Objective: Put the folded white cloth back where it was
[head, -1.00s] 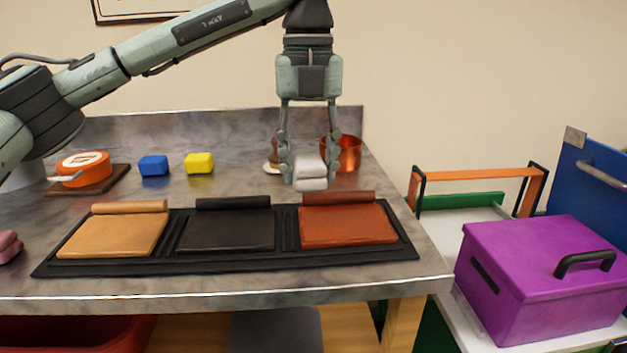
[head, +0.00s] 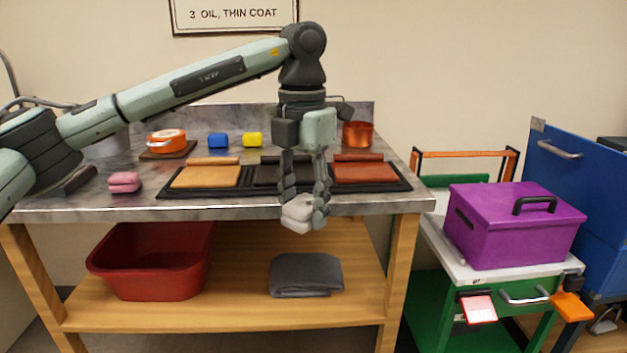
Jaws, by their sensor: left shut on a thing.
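The folded white cloth (head: 297,213) is held between the fingertips of my left gripper (head: 304,208), which is shut on it. In the head view the cloth appears in front of the table's front edge, below the black tray with the leather pieces. My left arm comes in from the left and the gripper points down, partly hiding the middle black leather piece (head: 268,172). My right gripper is not in view.
Tan (head: 207,174) and red-brown (head: 364,170) leather pieces lie in the black tray (head: 405,186). A pink folded cloth (head: 124,182) lies left of it. Below are a red tub (head: 150,262) and grey cloth (head: 305,274). A purple box (head: 515,225) stands on the cart at right.

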